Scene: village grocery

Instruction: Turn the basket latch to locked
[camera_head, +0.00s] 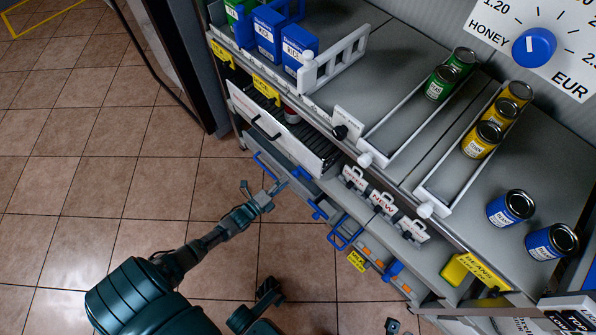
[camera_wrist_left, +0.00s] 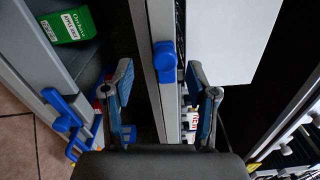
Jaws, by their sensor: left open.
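In the left wrist view a blue latch-like knob (camera_wrist_left: 165,62) sits on a narrow grey rail between my left gripper's (camera_wrist_left: 164,88) fingers. The fingers are spread to either side of the rail, with blue pads. I cannot tell whether they touch anything, and nothing is visibly gripped. In the head view my left gripper (camera_head: 264,193) is in front of the lower shelf, beside a row of blue-handled baskets (camera_head: 345,232). Which blue part there is the latch, and whether it is locked, I cannot tell. My right gripper is not clearly seen.
A white-fronted drawer (camera_head: 262,122) juts out above my left gripper. Cans (camera_head: 489,139) and blue boxes (camera_head: 268,32) stand on the upper shelf. A green box (camera_wrist_left: 66,25) lies at left in the wrist view. The tiled floor (camera_head: 100,130) is open.

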